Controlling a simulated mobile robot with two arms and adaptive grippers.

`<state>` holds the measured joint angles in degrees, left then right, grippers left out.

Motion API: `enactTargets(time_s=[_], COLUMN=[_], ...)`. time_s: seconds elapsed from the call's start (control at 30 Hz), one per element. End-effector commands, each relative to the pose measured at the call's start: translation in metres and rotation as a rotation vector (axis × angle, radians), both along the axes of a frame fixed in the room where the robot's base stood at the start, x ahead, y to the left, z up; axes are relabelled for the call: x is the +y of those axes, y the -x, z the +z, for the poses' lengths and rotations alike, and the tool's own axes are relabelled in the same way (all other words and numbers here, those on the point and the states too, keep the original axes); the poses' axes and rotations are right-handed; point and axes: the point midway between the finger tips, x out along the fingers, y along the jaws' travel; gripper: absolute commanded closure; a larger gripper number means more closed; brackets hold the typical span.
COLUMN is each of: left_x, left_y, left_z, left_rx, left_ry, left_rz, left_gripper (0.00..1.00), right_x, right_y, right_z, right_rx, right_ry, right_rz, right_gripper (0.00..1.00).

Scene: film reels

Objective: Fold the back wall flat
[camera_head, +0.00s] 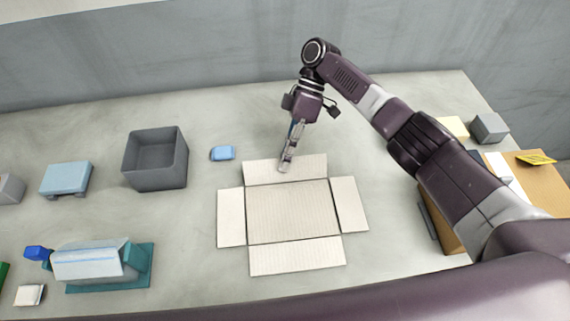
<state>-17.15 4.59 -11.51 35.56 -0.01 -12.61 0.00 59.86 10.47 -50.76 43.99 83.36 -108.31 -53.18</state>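An opened-out cardboard box (290,212) lies on the grey table, its floor in the middle and a wall on each side. The back wall (260,172) spreads away from the floor panel and looks flat or nearly flat. The front wall (297,256), left wall (231,218) and right wall (348,204) also lie spread outward. My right gripper (285,168) points down over the middle of the back wall, its fingers together with nothing visible between them. The fingertips appear to touch the panel and hide a small part of it. My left gripper is not in view.
A grey bin (155,178) and a small blue block (222,153) stand left of the box. A teal holder (138,270) with a wrapped pack is at the front left. A brown board (545,180) and other items lie at the right, partly behind my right arm.

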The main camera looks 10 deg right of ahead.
Motion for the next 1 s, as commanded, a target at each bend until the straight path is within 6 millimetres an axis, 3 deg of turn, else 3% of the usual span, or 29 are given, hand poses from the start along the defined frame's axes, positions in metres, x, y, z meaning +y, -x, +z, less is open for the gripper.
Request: enactTargets(time_s=[0.4,0.6,1.0], left_x=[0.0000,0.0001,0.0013], left_y=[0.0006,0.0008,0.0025], left_z=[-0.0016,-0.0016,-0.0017], left_rx=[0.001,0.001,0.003], left_ry=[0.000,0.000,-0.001], left_rz=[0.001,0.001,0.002], left_gripper=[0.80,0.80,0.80], right_x=[-0.0003,-0.0002,-0.0040], right_y=[-0.0001,-0.0002,-0.0071], right_z=[0.0000,-0.0001,0.0085], right_rx=[0.005,0.004,0.002], right_ry=[0.001,0.001,0.001], right_rz=[0.001,0.000,-0.002], right_gripper=[1.00,0.80,0.80])
